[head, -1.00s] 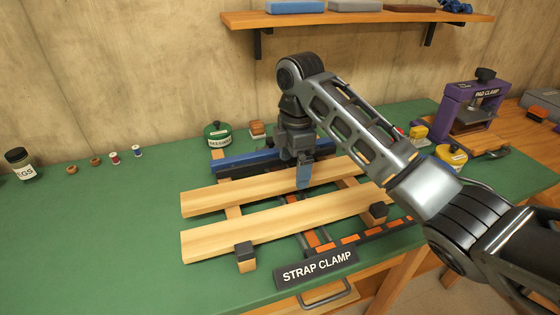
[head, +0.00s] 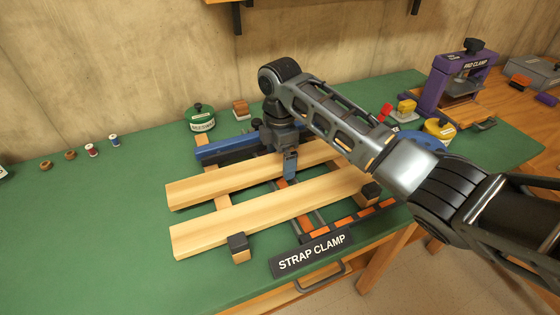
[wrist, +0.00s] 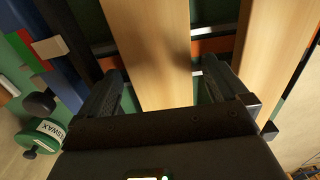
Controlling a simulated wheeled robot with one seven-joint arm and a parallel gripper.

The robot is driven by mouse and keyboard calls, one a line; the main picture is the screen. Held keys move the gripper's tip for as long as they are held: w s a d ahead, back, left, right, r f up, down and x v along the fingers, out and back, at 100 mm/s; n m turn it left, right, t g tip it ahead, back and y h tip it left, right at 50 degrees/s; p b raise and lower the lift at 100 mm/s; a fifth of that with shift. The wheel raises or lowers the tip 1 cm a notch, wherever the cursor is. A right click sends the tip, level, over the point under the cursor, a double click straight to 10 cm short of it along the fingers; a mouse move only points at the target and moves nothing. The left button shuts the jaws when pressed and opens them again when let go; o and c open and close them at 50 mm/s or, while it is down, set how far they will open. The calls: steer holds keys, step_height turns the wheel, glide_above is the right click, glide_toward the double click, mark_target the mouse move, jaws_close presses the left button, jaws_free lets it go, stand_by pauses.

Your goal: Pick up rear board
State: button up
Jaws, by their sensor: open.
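The rear board (head: 215,184) is a long pale wooden board, the farther of two lying parallel on the strap clamp (head: 308,228). My gripper (head: 289,168) is over its middle, pointing down. In the wrist view the rear board (wrist: 150,55) runs between the two spread fingers of my gripper (wrist: 160,90). The fingers are open, one on each long side, and no grip on the board shows. The front board (head: 255,217) lies nearer the bench edge; in the wrist view it is to the right (wrist: 275,50). My arm hides the rear board's right part.
A blue bar (head: 225,148) lies just behind the rear board. A green beeswax tin (head: 201,118) stands behind it. Dark-capped blocks (head: 239,246) flank the front board. A yellow tin (head: 439,130) and a purple pad clamp (head: 455,78) are at right. The green bench at left is mostly clear.

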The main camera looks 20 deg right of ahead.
steer(key=shift+f, duration=0.15)
steer(key=c, duration=1.4)
